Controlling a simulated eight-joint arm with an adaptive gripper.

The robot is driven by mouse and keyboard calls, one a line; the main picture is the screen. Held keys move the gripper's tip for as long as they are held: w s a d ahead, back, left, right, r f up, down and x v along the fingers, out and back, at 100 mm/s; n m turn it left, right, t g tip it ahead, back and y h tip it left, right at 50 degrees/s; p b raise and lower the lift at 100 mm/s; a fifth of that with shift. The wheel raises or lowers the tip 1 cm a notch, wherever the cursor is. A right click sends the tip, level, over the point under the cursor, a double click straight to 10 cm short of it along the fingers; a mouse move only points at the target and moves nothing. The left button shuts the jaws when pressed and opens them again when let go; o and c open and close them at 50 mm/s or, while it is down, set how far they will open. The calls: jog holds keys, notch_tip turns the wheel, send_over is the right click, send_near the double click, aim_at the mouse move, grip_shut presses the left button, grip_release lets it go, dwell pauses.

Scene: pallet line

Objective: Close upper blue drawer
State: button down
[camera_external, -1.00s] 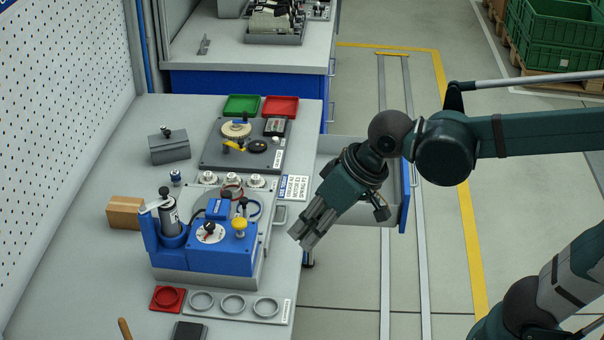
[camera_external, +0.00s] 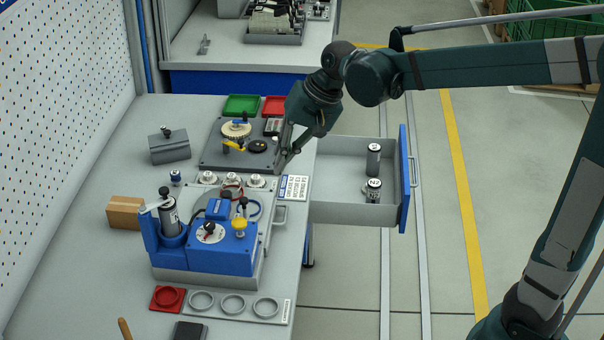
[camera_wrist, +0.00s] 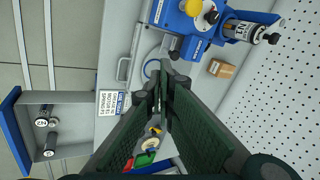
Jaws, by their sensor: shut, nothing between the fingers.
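The upper blue drawer (camera_external: 350,213) stands open on the right side of the workbench, with its blue front panel (camera_external: 404,180) and handle (camera_external: 414,171) far out over the floor. Two dark numbered cylinders (camera_external: 373,160) stand inside it. In the wrist view the drawer front (camera_wrist: 14,130) is at the far left, with the cylinders (camera_wrist: 43,121) beside it. My gripper (camera_external: 287,158) is shut and empty, above the bench edge near the dark plate, left of the drawer and apart from its front. Its fingertips (camera_wrist: 163,66) point down over the bench in the wrist view.
A dark plate with a gear (camera_external: 236,130) lies beneath my gripper, with green (camera_external: 241,105) and red (camera_external: 275,106) trays behind. A blue fixture (camera_external: 210,240) stands nearer the camera. A white label plate (camera_external: 293,188) is by the bench edge. Floor right of the drawer is clear.

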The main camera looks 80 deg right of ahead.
jog(key=s+d+f+m, duration=0.4)
jog(key=s+d, duration=0.1)
jog(key=d, duration=0.9)
jog(key=s+d+f+m+t, duration=0.1)
jog(key=s+d+f+m, duration=0.35)
jog(key=d, duration=0.95)
jog(key=s+d+f+m, duration=0.3)
jog(key=s+d+f, duration=0.15)
jog(key=d, duration=1.05)
jog(key=s+d+f+m+t, duration=0.1)
jog(key=s+d+f+m, duration=0.2)
jog(key=s+d+f, duration=0.4)
jog(key=s+d+f+m+t, duration=0.1)
jog(key=s+d+f+m, duration=0.2)
jog(key=s, duration=1.4)
jog(key=s+d+f+m+b, duration=0.1)
jog(key=s+d+f+m, duration=0.2)
jog(key=s+d+f, duration=0.8)
jog(key=shift+s+d+f+t, duration=0.15)
jog(key=shift+s+d+t, duration=0.3)
jog(key=shift+s, duration=0.65)
jog(key=shift+m, duration=0.25)
jog(key=w+r+b+x, duration=0.2)
jog(key=b+x, duration=0.1)
jog(key=x, duration=1)
jog(key=shift+d, duration=0.15)
